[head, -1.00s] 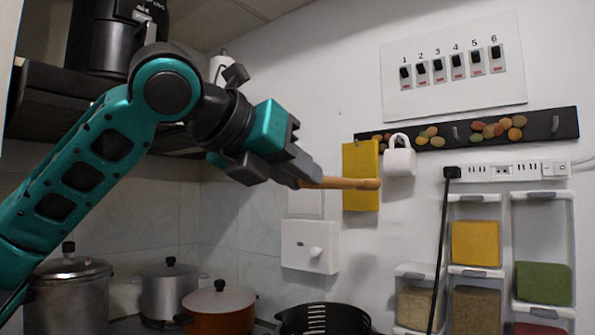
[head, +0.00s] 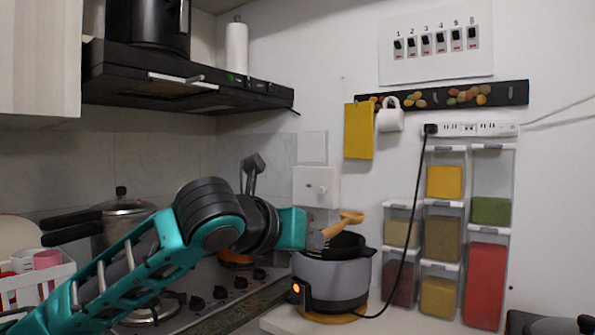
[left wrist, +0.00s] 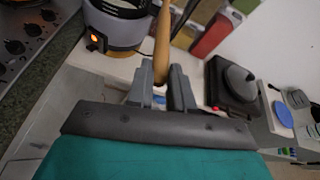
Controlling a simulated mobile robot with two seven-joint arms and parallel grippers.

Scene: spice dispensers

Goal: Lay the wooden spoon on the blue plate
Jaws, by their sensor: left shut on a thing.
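My left gripper (head: 314,240) is shut on the wooden spoon (head: 343,225), which points out to the right just above the rice cooker in the head view. In the left wrist view the spoon (left wrist: 162,42) stands up between the fingers (left wrist: 161,78). A round blue thing, which looks like the blue plate (left wrist: 283,114), lies on a pale surface at the right of the left wrist view, well apart from the gripper. The plate does not show in the head view. My right gripper is not in view.
A rice cooker (head: 333,282) with a lit orange light stands on the white counter (head: 395,320), its black cord rising to a power strip (head: 478,129). Spice dispensers (head: 441,237) line the wall. A black appliance (left wrist: 237,86) stands between gripper and plate in the left wrist view.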

